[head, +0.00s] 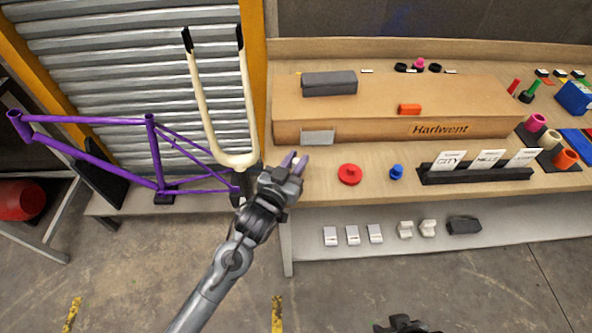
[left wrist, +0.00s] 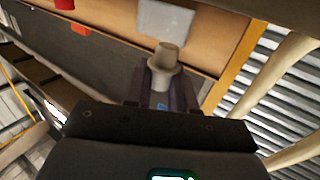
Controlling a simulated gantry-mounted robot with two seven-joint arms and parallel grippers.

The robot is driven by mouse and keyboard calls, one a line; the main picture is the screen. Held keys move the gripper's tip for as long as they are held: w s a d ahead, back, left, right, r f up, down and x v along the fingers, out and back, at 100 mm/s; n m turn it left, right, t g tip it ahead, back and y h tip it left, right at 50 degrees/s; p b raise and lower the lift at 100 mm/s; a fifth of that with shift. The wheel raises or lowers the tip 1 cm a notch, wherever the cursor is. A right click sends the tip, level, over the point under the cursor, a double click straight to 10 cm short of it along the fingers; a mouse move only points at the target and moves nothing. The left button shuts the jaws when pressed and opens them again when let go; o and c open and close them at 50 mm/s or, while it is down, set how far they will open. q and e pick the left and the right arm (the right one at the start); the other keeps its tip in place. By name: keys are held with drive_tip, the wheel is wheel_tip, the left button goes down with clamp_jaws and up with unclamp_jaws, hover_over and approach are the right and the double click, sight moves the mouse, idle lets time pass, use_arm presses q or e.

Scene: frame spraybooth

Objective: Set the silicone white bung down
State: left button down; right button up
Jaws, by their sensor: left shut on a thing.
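My left gripper (head: 294,164) is at the front left corner of the wooden bench, with its purple-grey fingers pointing away from me. In the left wrist view, its fingers (left wrist: 163,88) are shut on the white bung (left wrist: 167,56), a pale stepped plug with a wide flange, which sticks out past the fingertips. In the head view the bung is mostly hidden between the fingers. A dark part at the bottom edge of the head view looks like my right gripper (head: 403,325); its fingers cannot be made out.
A red round plug (head: 349,174) and a blue plug (head: 396,172) stand on the bench (head: 325,190) to the right. A long cardboard box (head: 370,129) lies behind, with a grey card (head: 318,138) at its front. A cream fork (head: 215,125) and purple frame (head: 90,120) stand left.

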use_arm(q)
drive_tip(key=shift+f+b, duration=0.45)
drive_tip(key=shift+f, duration=1.2)
drive_tip(key=shift+f, duration=0.15)
drive_tip(key=c, duration=0.9)
unclamp_jaws()
drive_tip(key=shift+c, duration=0.2)
